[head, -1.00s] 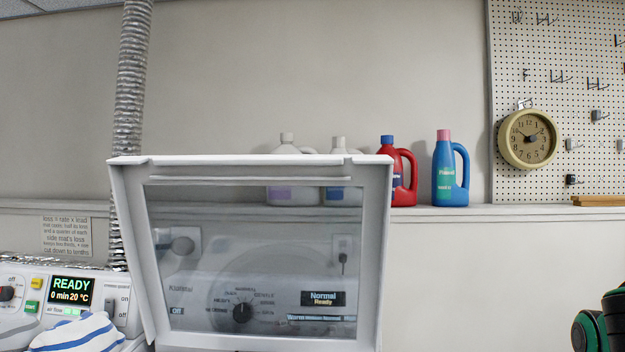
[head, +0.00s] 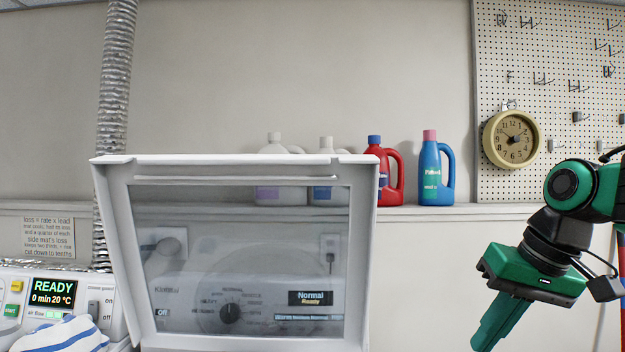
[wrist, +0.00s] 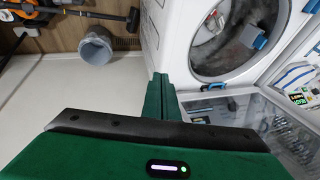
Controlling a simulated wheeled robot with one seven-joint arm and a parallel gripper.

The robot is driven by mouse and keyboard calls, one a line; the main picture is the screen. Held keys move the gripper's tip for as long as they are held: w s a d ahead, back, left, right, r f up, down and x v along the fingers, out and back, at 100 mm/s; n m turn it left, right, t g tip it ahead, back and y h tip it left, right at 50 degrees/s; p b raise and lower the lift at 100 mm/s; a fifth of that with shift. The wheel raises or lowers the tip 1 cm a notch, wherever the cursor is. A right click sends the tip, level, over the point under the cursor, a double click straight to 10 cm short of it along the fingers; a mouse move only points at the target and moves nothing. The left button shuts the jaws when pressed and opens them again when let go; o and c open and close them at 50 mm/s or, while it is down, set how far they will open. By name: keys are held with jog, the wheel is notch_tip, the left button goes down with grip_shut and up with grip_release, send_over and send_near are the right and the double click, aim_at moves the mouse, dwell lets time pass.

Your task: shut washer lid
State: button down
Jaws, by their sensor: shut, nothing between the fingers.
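The washer lid (head: 364,260) stands raised in the head view, a white frame around a clear pane. The washer's control panel with its dial shows through the pane. My gripper (head: 487,340) is to the right of the lid in the head view, pointing down and left, apart from it. Its green fingers are together with nothing between them; they also show in the wrist view (wrist: 162,88). The washer's opening below the lid is hidden in the head view.
Several detergent bottles, among them a blue one (head: 436,170) and a red one (head: 388,178), stand on the ledge behind the lid. A second control panel (head: 52,291) and striped cloth (head: 62,336) are at left. The wrist view shows a grey bin (wrist: 95,46) near the wall.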

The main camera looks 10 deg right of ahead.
aim_at(313, 173)
jog(key=w+r+n+y, duration=0.2)
jog(key=w+r+y, duration=0.15)
jog(key=r, duration=0.65)
jog(key=w+r+n+y, duration=0.1)
jog(key=w+r+y, duration=0.25)
jog(key=r, duration=0.65)
jog(key=w+r+n+y, duration=0.2)
jog(key=w+r+y, duration=0.15)
jog(key=r, duration=0.65)
jog(key=w+a+r+n+g+y, duration=0.1)
jog(key=w+a+g+y, duration=0.15)
jog(key=w, duration=0.95)
jog(key=w+a+f+g+y, duration=0.1)
jog(key=w+a+f, duration=0.1)
jog(key=w+a, duration=0.3)
jog(key=w+a+f+g+y, duration=0.1)
jog(key=w+a+f+g, duration=0.15)
jog(key=w, duration=0.45)
jog(key=shift+t, duration=0.5)
jog(key=shift+s+a+f, duration=0.3)
jog(key=shift+s+a, duration=0.35)
jog(key=shift+a, duration=1.3)
jog(key=shift+s+a+f, duration=0.35)
jog(key=shift+s+a, duration=0.35)
jog(key=shift+a, duration=1.3)
jog(key=shift+s+a+f, duration=0.3)
jog(key=shift+s+a, duration=0.35)
jog(key=shift+a, duration=1.3)
